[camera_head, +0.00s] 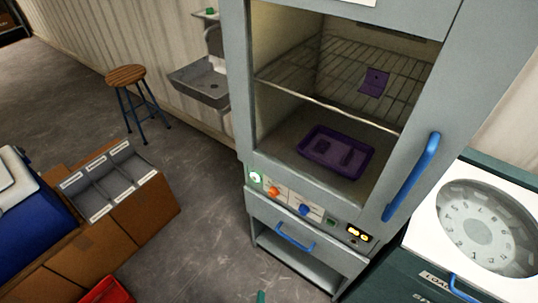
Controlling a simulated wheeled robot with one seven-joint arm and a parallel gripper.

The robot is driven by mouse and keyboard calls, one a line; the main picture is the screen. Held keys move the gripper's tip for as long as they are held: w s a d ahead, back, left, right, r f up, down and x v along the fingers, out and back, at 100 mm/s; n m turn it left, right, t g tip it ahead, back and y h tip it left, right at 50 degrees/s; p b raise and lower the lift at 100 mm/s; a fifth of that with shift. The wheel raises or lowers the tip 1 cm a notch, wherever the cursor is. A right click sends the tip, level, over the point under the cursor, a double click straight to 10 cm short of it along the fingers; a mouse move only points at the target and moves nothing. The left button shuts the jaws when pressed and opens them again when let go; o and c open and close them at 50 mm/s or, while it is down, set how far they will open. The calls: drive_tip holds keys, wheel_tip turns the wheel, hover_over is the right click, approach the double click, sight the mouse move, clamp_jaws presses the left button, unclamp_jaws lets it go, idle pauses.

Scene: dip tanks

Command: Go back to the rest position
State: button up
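My gripper and arm do not show in the head view, so I cannot see how the gripper stands or whether it holds anything. The task names no other object. A grey cabinet (237,88) with a see-into upper chamber stands in the middle. A small purple piece (374,82) lies on its wire shelf (320,75). A purple tray (312,152) with dark flat pieces in it sits on the chamber floor.
A blue vertical handle (412,175) sticks out at the cabinet's right. A machine with a round dial lid (488,230) stands right. A divided box (140,200), blue container (30,235) and red thing (107,292) are left.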

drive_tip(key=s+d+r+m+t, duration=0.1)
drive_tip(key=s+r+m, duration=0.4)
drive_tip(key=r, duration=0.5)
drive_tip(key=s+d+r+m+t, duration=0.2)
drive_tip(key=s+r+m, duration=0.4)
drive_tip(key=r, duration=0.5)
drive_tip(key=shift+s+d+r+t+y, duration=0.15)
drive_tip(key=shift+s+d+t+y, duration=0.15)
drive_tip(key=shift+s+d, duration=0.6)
